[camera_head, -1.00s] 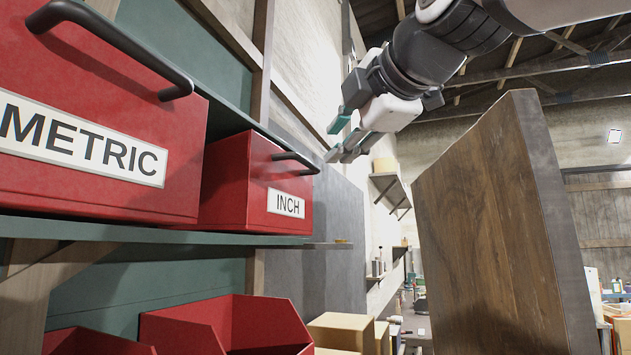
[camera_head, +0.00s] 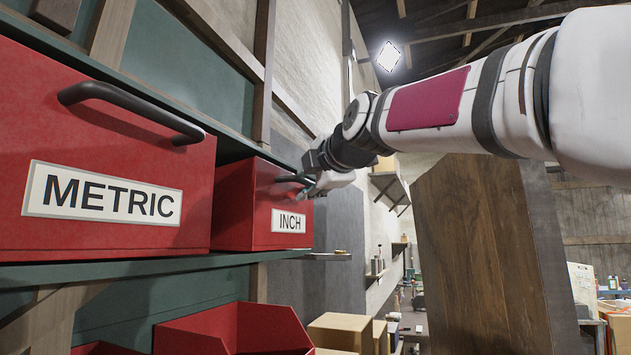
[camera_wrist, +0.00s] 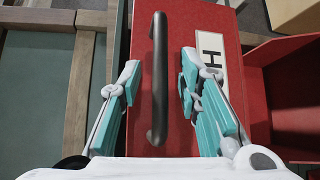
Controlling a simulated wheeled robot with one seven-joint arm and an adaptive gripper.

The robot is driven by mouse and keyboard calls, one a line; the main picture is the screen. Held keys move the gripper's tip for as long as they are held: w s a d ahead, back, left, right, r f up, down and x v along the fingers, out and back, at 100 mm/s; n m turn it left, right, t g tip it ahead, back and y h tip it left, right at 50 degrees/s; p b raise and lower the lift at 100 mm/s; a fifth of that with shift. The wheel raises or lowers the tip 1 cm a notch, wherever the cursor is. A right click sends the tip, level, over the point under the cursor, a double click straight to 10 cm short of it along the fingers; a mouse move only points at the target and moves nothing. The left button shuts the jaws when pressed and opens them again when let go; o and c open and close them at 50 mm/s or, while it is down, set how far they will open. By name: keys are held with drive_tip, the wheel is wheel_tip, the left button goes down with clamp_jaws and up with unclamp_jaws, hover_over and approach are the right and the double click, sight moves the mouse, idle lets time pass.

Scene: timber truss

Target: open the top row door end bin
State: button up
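The red INCH bin (camera_head: 262,215) sits on the upper shelf at its far end, right of the larger red METRIC bin (camera_head: 110,185). The INCH bin's front and its black bar handle (camera_wrist: 159,78) show in the wrist view, with part of the white label. My gripper (camera_head: 305,188) is at the INCH bin's front, by its handle. In the wrist view my gripper (camera_wrist: 158,98) is open, its teal fingers on either side of the handle with gaps on both sides. In the head view the gripper partly hides the handle.
The shelf edge (camera_head: 130,270) runs under both bins. Open red bins (camera_head: 240,330) and cardboard boxes (camera_head: 342,332) lie below. A large wooden panel (camera_head: 490,250) stands to the right, behind my arm.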

drive_tip(key=shift+w+a, duration=0.15)
drive_tip(key=shift+w, duration=0.15)
drive_tip(key=shift+f, duration=0.1)
clamp_jaws()
